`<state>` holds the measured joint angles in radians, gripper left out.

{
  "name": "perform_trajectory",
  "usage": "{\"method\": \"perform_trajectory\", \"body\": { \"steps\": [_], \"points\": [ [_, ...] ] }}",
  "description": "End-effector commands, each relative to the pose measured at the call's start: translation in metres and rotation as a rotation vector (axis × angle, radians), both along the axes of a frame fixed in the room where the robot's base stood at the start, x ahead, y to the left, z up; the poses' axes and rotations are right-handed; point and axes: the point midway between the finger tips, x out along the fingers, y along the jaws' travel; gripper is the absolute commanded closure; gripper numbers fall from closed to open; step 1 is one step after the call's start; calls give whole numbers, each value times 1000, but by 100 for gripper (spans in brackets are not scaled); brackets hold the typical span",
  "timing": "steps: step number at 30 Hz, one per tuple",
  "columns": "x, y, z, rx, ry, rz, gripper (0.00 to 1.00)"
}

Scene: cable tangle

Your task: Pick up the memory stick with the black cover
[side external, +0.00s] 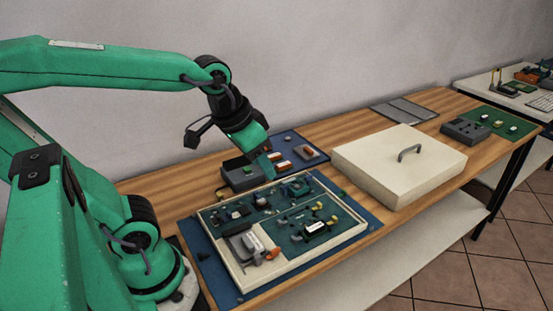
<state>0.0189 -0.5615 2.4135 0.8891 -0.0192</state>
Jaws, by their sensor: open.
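My gripper (263,163) is open, pointing down over the blue mat behind the open case, close to the dark block. A black piece with a white label (316,227) lies on the green board in the open case (358,232), toward its right side. It may be the memory stick with the black cover, but it is too small to be sure. Small orange-and-white pieces (282,166) lie on the blue mat (318,143), just right of my gripper. The gripper hides part of the mat.
A dark block (240,176) stands behind the case. A large cream lid (385,170) with a grey handle lies right of it. A dark tray (465,131) and green mat (505,125) are farther right. Bare wood (340,122) shows along the table's back.

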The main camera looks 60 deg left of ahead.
Motion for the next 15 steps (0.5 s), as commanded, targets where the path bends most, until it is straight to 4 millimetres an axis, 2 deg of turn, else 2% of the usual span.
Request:
{"method": "perform_trajectory", "body": {
  "steps": [8, 15],
  "points": [
    [39, -8, -20, -4, 106, -3, 55],
    [70, -15, -45, -4, 194, -3, 55]
  ]
}}
